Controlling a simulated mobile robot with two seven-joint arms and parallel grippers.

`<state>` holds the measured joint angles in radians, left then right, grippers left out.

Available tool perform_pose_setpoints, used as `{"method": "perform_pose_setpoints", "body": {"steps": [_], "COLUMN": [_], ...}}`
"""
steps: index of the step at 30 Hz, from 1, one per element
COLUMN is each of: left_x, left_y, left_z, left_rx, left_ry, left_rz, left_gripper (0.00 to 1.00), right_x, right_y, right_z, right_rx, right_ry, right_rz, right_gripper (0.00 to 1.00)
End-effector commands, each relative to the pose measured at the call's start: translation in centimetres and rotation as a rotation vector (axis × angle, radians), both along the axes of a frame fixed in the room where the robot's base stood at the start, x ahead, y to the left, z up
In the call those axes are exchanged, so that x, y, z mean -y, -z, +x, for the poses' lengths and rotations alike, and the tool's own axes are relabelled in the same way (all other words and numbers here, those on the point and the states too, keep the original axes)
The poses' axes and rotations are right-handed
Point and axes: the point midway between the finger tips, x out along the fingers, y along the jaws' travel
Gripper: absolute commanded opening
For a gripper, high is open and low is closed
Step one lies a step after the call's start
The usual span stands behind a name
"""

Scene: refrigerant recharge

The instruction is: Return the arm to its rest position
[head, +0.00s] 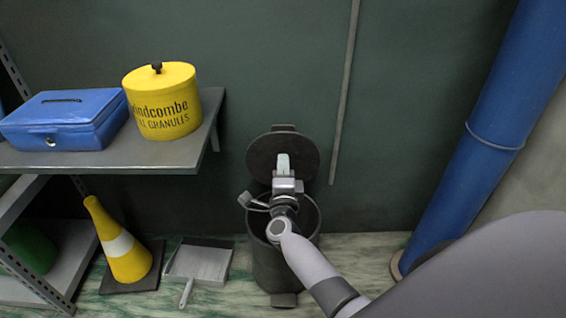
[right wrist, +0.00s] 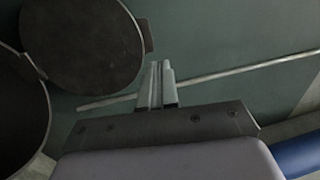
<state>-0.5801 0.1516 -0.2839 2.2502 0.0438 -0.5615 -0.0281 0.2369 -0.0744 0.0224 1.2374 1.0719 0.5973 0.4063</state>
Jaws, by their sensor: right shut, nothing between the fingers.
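My right arm reaches in from the lower right of the head view, out over a dark pedal bin (head: 273,262). My right gripper (head: 283,162) is in front of the bin's raised round lid (head: 262,154). In the right wrist view the gripper's fingers (right wrist: 157,85) are together with nothing between them. The lid (right wrist: 82,45) and part of the bin's open mouth (right wrist: 18,120) show at the left there. My left gripper is in neither view.
A shelf (head: 120,157) at the left holds a blue cash box (head: 62,120) and a yellow tub (head: 161,100). A yellow cone (head: 122,258) and a dustpan (head: 200,262) are on the floor. A thick blue pipe (head: 490,110) stands at the right, a thin rod (head: 346,90) against the wall.

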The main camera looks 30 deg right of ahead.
Motion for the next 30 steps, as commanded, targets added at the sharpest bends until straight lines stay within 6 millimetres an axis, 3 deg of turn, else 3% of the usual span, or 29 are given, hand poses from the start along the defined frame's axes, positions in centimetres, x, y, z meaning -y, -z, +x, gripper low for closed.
{"method": "perform_pose_setpoints", "body": {"steps": [8,14,23,30], "left_x": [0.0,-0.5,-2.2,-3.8], "left_y": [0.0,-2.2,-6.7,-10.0], "left_z": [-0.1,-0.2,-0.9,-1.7], "left_rx": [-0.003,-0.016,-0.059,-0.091], "left_ry": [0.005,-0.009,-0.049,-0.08], "left_rz": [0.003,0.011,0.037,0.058], "left_gripper": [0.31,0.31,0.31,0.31], "right_x": [-0.1,-1.5,-6.7,-10.3], "right_y": [-0.1,-2.3,-5.6,-7.2], "right_z": [-0.1,-1.6,-8.0,-15.1], "right_rx": [-0.003,-0.076,-0.335,-0.56], "right_ry": [-0.003,-0.091,-0.379,-0.61], "right_rz": [-0.005,-0.145,-0.602,-0.961], "right_gripper": [0.0,0.0,0.0,0.0]}}
